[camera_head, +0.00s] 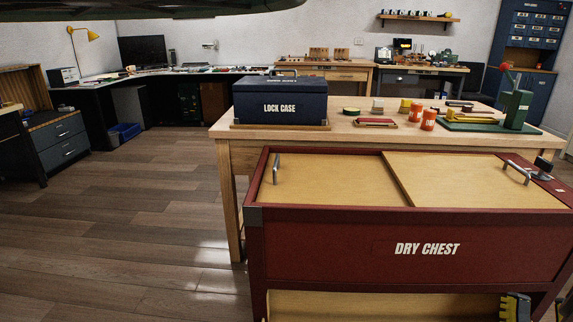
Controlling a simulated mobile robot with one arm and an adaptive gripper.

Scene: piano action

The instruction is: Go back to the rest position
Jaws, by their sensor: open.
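My gripper is not clearly visible in the head view. A red chest labelled DRY CHEST (330,245) stands close in front. Its top is covered by two pale wooden panels, a left panel (330,180) and a right panel (470,178), which meet along a slanting edge. A metal handle (276,168) is on the left panel and another (517,172) on the right one. What is inside the chest is hidden. A dark object with a yellow edge (515,308) is cut off at the bottom right; I cannot tell what it is.
Behind the chest, a wooden workbench (225,150) carries a blue LOCK CASE (280,103), orange cups (428,120), a small red tray (375,123) and a green press (515,108). Free wooden floor (130,220) lies to the left. Desks and drawers line the walls.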

